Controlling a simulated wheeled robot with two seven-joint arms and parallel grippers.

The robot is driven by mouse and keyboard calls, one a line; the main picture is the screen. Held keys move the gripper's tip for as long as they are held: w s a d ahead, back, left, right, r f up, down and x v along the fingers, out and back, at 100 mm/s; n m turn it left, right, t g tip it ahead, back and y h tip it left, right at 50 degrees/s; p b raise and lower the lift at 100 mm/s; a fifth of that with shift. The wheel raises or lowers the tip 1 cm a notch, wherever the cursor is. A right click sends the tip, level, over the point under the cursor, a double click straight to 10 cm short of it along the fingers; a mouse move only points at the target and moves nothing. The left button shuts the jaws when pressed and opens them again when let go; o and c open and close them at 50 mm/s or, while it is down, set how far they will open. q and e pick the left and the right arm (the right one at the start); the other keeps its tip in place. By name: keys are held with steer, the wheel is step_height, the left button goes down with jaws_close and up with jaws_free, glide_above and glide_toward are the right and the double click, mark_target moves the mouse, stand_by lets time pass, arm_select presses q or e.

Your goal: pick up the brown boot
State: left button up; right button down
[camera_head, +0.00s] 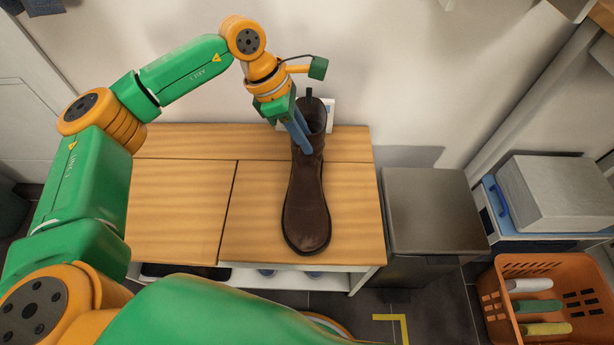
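The brown boot (307,205) stands upright on the wooden bench top (180,205), with its toe toward me and its shaft opening near the wall. My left gripper (303,139) is at the boot's shaft, on its left side near the opening. Its blue fingers overlap the shaft's upper edge. One finger may be inside the opening, but I cannot tell, nor whether the fingers press on the leather. My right gripper is not in view.
A grey box-shaped bin (432,215) stands right of the bench. An orange basket (545,270) with rolled items sits at the lower right. A grey lidded box (560,195) is at the far right. The wall is close behind the boot. The bench's left half is clear.

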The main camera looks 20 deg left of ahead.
arm_select(q)
jaws_close()
stand_by(1.1)
